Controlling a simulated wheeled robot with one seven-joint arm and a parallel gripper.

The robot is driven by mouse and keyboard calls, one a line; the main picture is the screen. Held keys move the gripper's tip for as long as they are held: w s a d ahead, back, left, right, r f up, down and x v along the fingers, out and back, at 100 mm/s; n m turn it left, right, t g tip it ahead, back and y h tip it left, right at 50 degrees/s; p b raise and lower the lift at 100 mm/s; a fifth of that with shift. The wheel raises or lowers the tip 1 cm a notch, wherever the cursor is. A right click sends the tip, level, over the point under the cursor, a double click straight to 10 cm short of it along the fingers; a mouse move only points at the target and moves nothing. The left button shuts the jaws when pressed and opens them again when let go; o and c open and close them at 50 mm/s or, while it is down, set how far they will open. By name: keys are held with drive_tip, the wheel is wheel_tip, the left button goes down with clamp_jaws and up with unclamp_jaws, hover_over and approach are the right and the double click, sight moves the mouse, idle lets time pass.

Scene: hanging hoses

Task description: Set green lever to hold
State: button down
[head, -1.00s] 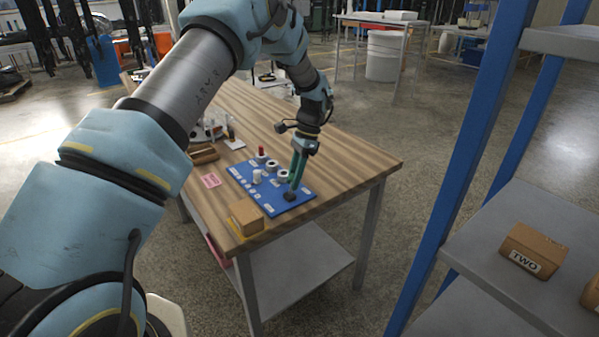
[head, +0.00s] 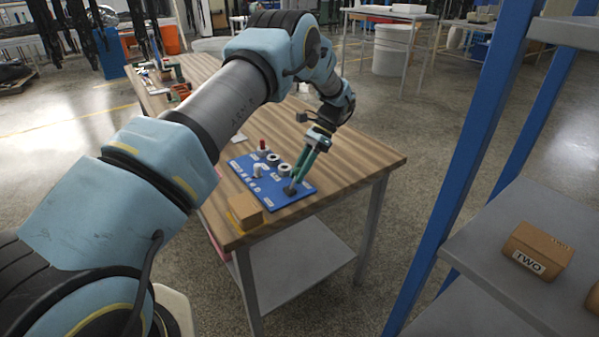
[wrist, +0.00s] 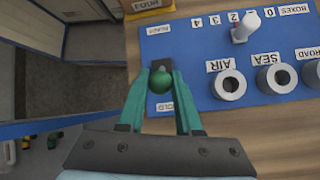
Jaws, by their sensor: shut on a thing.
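The blue panel (head: 243,167) lies on the wooden table, and it also shows in the wrist view (wrist: 200,75). The green lever (wrist: 160,82) shows as a round green knob over a dark base near the panel's left edge in the wrist view. My gripper (wrist: 161,78) has its green fingers on either side of the knob, shut on it. In the head view my gripper (head: 297,180) reaches down, slanted, to the panel's near right corner, where it hides the lever.
Beside the lever are two white round sockets marked AIR (wrist: 228,85) and SEA (wrist: 274,79). A white selector knob (wrist: 244,28) stands by numbers. A cardboard box (head: 245,209) sits at the table's near corner. A blue-post shelf (head: 455,170) stands to the right.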

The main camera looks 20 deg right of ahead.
drive_tip(key=c, duration=0.6)
unclamp_jaws()
drive_tip(key=shift+d, duration=0.15)
drive_tip(key=shift+b+v, duration=1.6)
drive_tip(key=shift+v, duration=3.7)
drive_tip(key=shift+r, duration=0.1)
drive_tip(key=shift+w, duration=0.1)
